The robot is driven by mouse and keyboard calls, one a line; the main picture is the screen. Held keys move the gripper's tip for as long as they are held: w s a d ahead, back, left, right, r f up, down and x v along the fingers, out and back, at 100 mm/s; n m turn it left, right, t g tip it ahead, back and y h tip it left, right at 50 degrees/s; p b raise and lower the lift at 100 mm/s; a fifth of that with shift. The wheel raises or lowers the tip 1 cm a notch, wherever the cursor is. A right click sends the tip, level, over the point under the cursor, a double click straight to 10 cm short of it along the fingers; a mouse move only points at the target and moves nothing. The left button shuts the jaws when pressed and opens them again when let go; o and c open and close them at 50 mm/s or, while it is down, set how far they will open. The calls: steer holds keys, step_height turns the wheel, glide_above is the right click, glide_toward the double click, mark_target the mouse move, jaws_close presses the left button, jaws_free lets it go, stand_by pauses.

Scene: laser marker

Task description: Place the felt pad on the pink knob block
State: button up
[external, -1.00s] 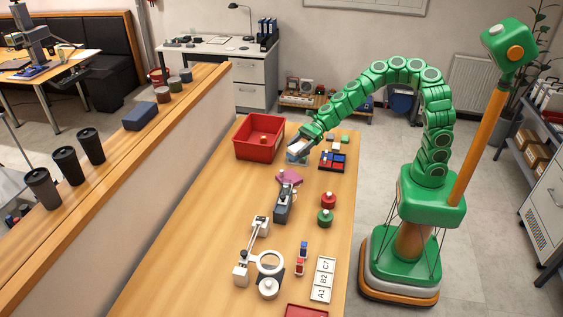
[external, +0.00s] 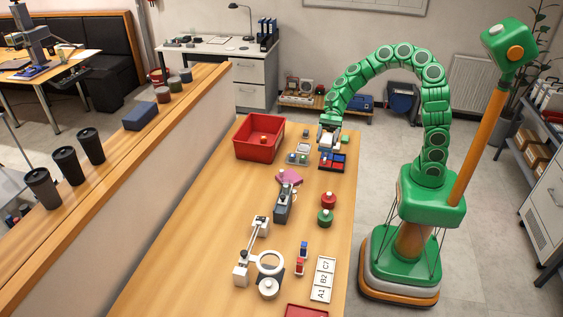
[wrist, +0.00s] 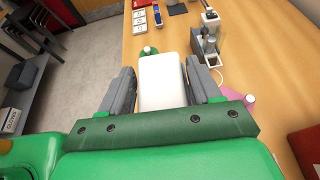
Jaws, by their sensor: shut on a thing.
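My gripper (external: 327,146) is shut on a white rectangular piece (wrist: 163,80), seen between its two grey fingers in the wrist view. I cannot tell for sure whether this piece is the felt pad. In the external view, my gripper is over or just beside the red and blue compartment tray (external: 334,163), with the held piece mostly hidden. A flat pink piece (external: 289,178) with a small pale knob lies left of and nearer than the gripper. It also shows at the right in the wrist view (wrist: 236,109). Small blocks with coloured tops (external: 297,158) stand left of my gripper.
A red bin (external: 259,150) stands at the far left of the table. A grey device (external: 283,203), a red knob piece (external: 328,199), a green one (external: 325,217) and a ring-shaped magnifier (external: 270,263) stand nearer. Bare wood is free along the left side.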

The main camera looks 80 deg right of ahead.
steer(key=shift+s+d+r+g, duration=0.2)
steer(key=shift+s+d+g, duration=0.15)
steer(key=shift+s, duration=0.2)
steer(key=shift+s+f+n, duration=0.2)
steer(key=shift+n, duration=0.1)
steer(key=shift+w+f, duration=0.1)
steer(key=shift+f, duration=2.15)
steer(key=w+a+f, duration=0.2)
steer(key=w+f, duration=0.2)
steer(key=w, duration=0.4)
glide_above(295, 178)
steer(key=s, duration=0.2)
steer(key=f, duration=0.4)
steer(key=shift+d, duration=0.3)
steer(key=shift+w+a+f, duration=0.25)
steer(key=shift+w+f, duration=0.7)
steer(key=shift+f, duration=1.55)
steer(key=shift+f, duration=0.1)
steer(key=o, duration=0.8)
